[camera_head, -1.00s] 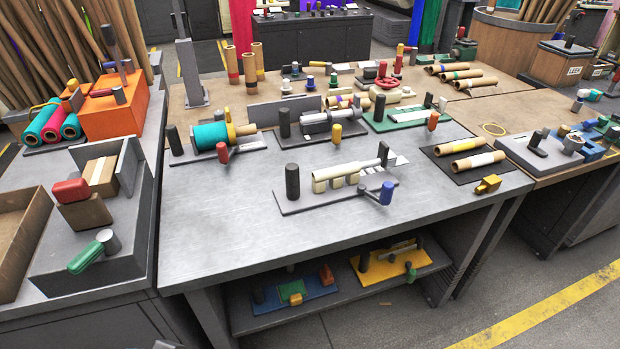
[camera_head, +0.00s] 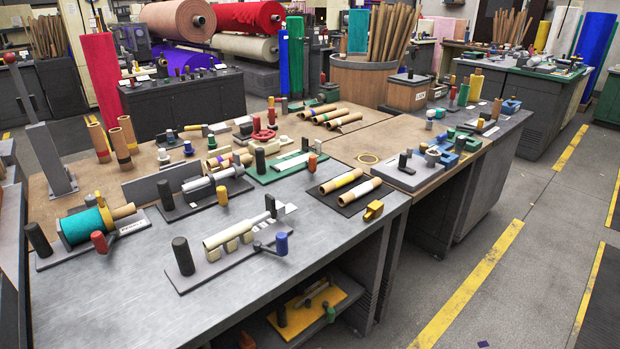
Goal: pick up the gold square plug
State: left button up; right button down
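The gold square plug (camera_head: 373,210) lies near the right front corner of the grey metal workbench (camera_head: 330,240). It is a small yellow-gold block with a narrower end. It sits just in front of a black mat that holds two cardboard tubes, apart from them. Nothing touches it from above. Neither of my grippers shows in the head view.
Close by are the black mat with tubes (camera_head: 348,206) and a grey plate (camera_head: 192,277) bearing a pale roller, with a blue knob (camera_head: 281,243) on a lever. A brown-topped bench (camera_head: 405,175) adjoins at the right. The floor (camera_head: 470,215) in front is open, with yellow stripes.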

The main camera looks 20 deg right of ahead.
aim_at(375, 208)
jog(key=l+u, duration=0.2)
jog(key=u, duration=0.4)
jog(key=l+u, duration=0.45)
jog(key=l, duration=0.45)
jog(key=l+u, duration=0.15)
jog(key=l, duration=0.8)
